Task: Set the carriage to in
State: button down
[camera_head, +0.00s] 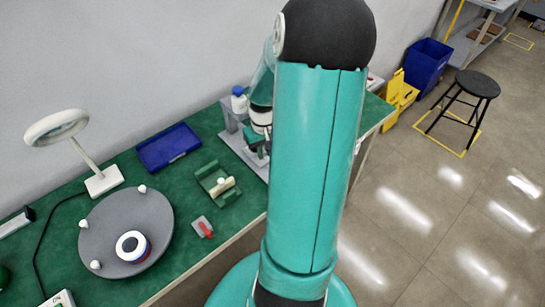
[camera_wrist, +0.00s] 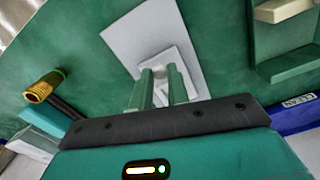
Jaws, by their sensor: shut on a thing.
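My gripper (camera_wrist: 165,72) is shut on a small pale block, which I take to be the carriage's handle (camera_wrist: 173,57); it shows between and just past the green fingers in the wrist view. A flat light-grey base plate (camera_wrist: 135,35) lies beneath it on the green bench. In the head view my gripper (camera_head: 260,148) is low over the grey stand (camera_head: 232,138), at the back of the bench. My arm hides much of the stand, so I cannot tell the carriage's position along its travel.
A green fixture with a cream bar (camera_head: 218,186) and a blue tray (camera_head: 168,147) lie left of the stand. A gold-ended cylinder (camera_wrist: 42,88) is left in the wrist view. A grey turntable (camera_head: 120,220) and ring lamp (camera_head: 57,128) are farther left.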

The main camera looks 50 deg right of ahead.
jog(key=shift+w+d, duration=0.2)
jog(key=shift+w, duration=0.45)
jog(key=shift+w+d, duration=0.15)
jog(key=shift+w, duration=0.5)
jog(key=c, duration=1.3)
grip_release()
jog(key=shift+c, duration=0.2)
notch_tip(320, 180, up, 14)
